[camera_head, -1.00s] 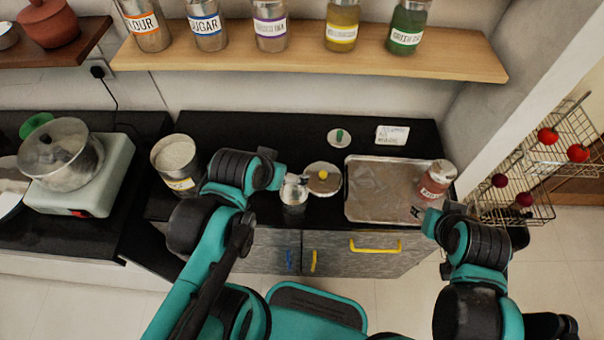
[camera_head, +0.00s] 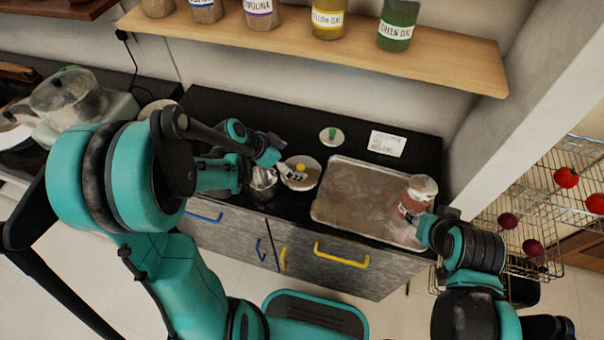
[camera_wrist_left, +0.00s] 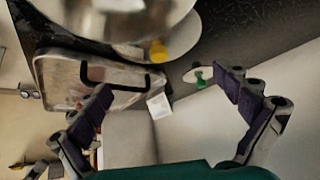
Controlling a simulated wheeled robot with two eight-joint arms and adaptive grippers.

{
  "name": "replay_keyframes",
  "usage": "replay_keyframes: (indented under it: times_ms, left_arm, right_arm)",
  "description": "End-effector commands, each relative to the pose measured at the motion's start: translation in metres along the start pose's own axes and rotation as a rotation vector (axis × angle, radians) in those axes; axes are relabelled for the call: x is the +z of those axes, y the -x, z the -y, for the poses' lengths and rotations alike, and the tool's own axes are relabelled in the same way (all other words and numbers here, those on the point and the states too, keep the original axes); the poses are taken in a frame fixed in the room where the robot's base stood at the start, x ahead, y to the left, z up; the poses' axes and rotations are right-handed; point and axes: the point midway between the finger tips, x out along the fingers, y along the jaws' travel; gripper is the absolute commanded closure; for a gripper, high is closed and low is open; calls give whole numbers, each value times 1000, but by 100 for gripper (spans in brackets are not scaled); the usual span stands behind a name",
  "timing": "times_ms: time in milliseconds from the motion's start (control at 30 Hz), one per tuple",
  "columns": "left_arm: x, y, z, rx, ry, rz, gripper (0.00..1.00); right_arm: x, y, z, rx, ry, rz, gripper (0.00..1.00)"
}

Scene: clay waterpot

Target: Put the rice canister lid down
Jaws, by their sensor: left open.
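The lid with the yellow knob (camera_head: 300,172) lies on the black counter, left of the tray; it also shows in the left wrist view, where its yellow knob (camera_wrist_left: 158,52) sticks out by a shiny metal vessel. My left gripper (camera_head: 286,157) is open and empty, just above and beside the lid; its spread fingers show in the left wrist view (camera_wrist_left: 165,95) with nothing between them. A canister with a pale rim (camera_head: 160,107) stands at left, mostly hidden by my left arm. My right gripper (camera_head: 411,216) is at a red-labelled jar (camera_head: 418,193); its grip is unclear.
A metal tray (camera_head: 350,195) fills the counter's right part, with the jar on its right end. A small lid with a green knob (camera_head: 331,136) and a white card (camera_head: 387,144) lie behind. A shelf of jars (camera_head: 310,45) hangs above. Wire baskets (camera_head: 545,220) stand at right.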

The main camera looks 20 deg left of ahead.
Motion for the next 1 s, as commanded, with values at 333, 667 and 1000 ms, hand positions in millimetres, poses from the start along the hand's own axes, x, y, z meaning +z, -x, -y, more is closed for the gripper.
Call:
replay_keyframes:
  times_ms: [333,667,1000]
  left_arm:
    - [13,-45,1,0,0,2,0]
    - [10,-60,1,-1,1,2,0]
    - [10,-60,0,-1,1,3,75]
  right_arm:
    - [17,-24,0,0,0,0,60]
    - [19,-27,0,0,0,0,60]
    - [20,-27,0,0,0,0,60]
